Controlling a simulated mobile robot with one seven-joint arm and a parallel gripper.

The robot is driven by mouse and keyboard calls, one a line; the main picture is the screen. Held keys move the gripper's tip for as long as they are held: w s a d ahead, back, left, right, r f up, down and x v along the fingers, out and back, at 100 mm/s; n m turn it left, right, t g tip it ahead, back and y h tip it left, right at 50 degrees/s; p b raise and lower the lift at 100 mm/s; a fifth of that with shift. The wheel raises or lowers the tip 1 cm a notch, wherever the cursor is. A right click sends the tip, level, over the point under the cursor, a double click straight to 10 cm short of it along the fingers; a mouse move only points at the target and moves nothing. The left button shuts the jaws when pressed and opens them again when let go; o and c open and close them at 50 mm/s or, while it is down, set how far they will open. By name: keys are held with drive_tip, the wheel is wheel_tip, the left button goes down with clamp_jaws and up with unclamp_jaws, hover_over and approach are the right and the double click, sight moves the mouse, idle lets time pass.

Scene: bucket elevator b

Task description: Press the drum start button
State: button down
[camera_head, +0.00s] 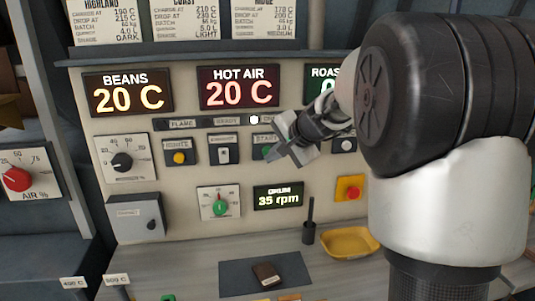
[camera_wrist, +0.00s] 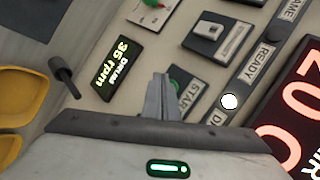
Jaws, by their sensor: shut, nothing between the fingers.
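The green start button (camera_head: 267,152) sits on the cream panel under a START label, partly hidden by my gripper. In the wrist view only a sliver of the green button (camera_wrist: 174,85) shows beside my fingertips. My gripper (camera_head: 275,156) is shut and empty, its tips right at the button; I cannot tell whether they touch it. In the wrist view my closed gripper (camera_wrist: 160,78) points at the panel. The drum display (camera_head: 278,196) below reads 35 rpm; it also shows in the wrist view (camera_wrist: 115,65).
A toggle switch (camera_head: 223,150) and a yellow button (camera_head: 179,157) are left of the start button. A green-centred dial (camera_head: 219,207) is below. A yellow-and-red button (camera_head: 349,188) sits lower right. A yellow tray (camera_head: 350,242) lies on the counter. A white indicator lamp (camera_head: 254,119) is lit above.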

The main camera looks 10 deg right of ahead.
drive_tip(key=s+b, duration=0.1)
drive_tip(key=s, duration=0.3)
drive_tip(key=shift+s+b, duration=0.3)
drive_tip(key=shift+s, duration=0.1)
drive_tip(key=shift+r, duration=0.1)
drive_tip(key=s+a+r+n+g+p, duration=0.1)
drive_tip(key=s+a+r+n+p, duration=0.25)
drive_tip(key=s, duration=0.55)
drive_tip(key=s+d+n+g+h+p, duration=0.2)
drive_tip(key=s+n+p, duration=0.4)
drive_tip(key=s, duration=1.6)
drive_tip(key=shift+s+d+r+n+h, duration=0.35)
drive_tip(key=shift+s+d+n+h, duration=0.1)
drive_tip(key=shift+n+h, duration=0.4)
idle(0.3)
